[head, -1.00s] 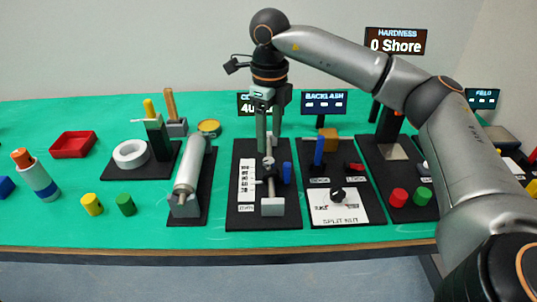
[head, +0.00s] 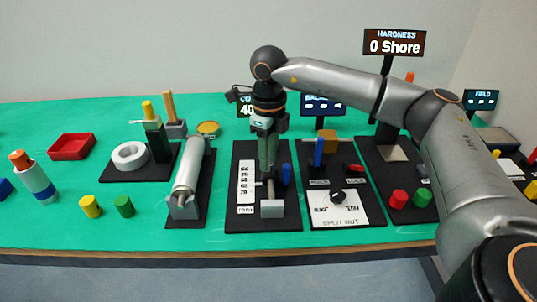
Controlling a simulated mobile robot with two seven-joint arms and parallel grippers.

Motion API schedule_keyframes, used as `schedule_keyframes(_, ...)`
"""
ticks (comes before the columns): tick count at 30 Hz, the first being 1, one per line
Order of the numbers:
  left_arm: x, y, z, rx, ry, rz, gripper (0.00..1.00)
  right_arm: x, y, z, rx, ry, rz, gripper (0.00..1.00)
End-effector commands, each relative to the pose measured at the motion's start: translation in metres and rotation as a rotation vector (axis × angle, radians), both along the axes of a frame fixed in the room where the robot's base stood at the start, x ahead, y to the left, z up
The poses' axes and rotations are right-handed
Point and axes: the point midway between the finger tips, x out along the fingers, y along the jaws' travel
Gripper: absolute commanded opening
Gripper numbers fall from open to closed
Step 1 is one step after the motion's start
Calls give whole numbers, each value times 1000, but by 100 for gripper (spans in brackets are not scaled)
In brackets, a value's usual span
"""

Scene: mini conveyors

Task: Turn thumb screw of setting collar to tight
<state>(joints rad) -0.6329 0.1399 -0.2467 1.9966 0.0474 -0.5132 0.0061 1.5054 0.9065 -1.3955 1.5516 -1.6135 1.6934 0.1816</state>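The setting collar station is a black board (head: 240,212) with a white printed scale, a shaft and a light grey end block (head: 271,209). My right gripper (head: 267,173) points straight down over the shaft. Its two fingers are close together at the place of the collar's thumb screw. The screw and most of the collar are hidden behind and between the fingers. The fingers appear closed on the screw head. The collar's display behind is partly covered by my arm. My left gripper is not in view.
A blue peg (head: 286,174) stands just right of the fingers. The split nut board (head: 340,207) lies to the right, and a board with a grey cylinder (head: 189,168) to the left. Green (head: 124,206) and yellow (head: 91,206) cylinders stand on the open green tabletop.

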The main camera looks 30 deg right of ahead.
Motion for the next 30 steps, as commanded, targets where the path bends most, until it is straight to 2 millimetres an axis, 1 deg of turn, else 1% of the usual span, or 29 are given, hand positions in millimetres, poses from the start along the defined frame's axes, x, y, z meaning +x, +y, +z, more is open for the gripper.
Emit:
schedule_keyframes(1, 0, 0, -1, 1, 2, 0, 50, 0, 0, 0, 0, 0, 0, 28)
schedule_keyframes(6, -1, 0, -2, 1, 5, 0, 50, 0, 0, 0, 0, 0, 0, 9)
schedule_keyframes(9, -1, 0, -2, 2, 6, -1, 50, 0, 0, 0, 0, 0, 0, 0)
schedule_keyframes(22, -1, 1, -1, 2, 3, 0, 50, 0, 0, 1, 0, 0, -21, 0)
schedule_keyframes(26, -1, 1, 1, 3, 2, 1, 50, 0, 0, 1, 0, 0, -67, 0)
schedule_keyframes(30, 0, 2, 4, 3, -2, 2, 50, 0, 0, 1, 0, 1, -153, 0)
